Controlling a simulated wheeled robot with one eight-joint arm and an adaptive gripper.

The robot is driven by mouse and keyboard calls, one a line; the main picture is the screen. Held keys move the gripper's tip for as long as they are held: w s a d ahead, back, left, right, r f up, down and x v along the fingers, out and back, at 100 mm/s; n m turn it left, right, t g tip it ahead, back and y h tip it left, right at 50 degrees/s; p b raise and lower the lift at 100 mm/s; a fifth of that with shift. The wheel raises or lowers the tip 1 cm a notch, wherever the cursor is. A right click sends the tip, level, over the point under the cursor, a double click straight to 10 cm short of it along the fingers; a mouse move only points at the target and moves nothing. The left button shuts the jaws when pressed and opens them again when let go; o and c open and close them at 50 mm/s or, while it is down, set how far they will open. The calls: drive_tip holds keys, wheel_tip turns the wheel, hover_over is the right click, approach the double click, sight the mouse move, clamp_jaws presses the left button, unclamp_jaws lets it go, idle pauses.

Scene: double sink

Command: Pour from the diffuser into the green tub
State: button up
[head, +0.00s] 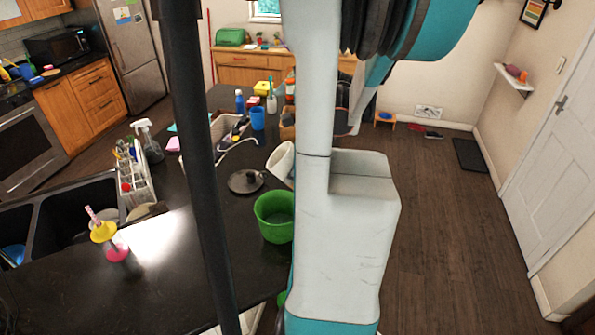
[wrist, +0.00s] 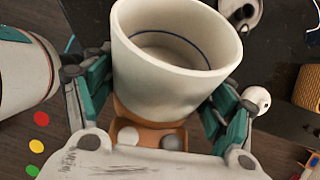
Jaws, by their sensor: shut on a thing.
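The diffuser (wrist: 170,60) is a white, open-topped vessel with an orange-brown lower part. My gripper (wrist: 155,100) is shut on it, with a finger on each side. Its mouth and pale inside with a thin blue ring show in the wrist view; I cannot tell what it contains. In the head view the diffuser (head: 281,160) is tilted, partly hidden behind my arm, and appears above and behind the green tub. The green tub (head: 272,220) stands upright on the dark counter, its right side hidden by my arm. My gripper is hidden in the head view.
A dark round lid-like object (head: 245,181) lies left of the diffuser. A blue cup (head: 257,118), a blue bottle (head: 239,101) and other items stand farther back. A pink-and-yellow dispenser (head: 113,240) is near the sink (head: 35,222). The front counter is mostly clear.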

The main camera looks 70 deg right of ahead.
wheel_tip(320, 180, up, 2)
drive_tip(key=t+y+b, duration=0.1)
drive_tip(key=t+b, duration=0.1)
drive_tip(key=t, duration=0.1)
drive_tip(key=shift+s, duration=0.15)
drive_tip(key=shift+r+t+b, duration=0.5)
drive_tip(key=shift+t+b, duration=0.05)
drive_tip(key=shift+t, duration=0.35)
drive_tip(key=r+t+y+b, duration=0.1)
drive_tip(key=t+b, duration=0.1)
drive_tip(key=shift+r+b, duration=0.15)
drive_tip(key=shift+b, duration=0.2)
drive_tip(key=shift+r+t+b, duration=0.5)
drive_tip(key=shift+t+b, duration=0.2)
drive_tip(key=shift+t, duration=0.1)
drive_tip(key=shift+r+y, duration=0.3)
drive_tip(key=shift+r, duration=0.1)
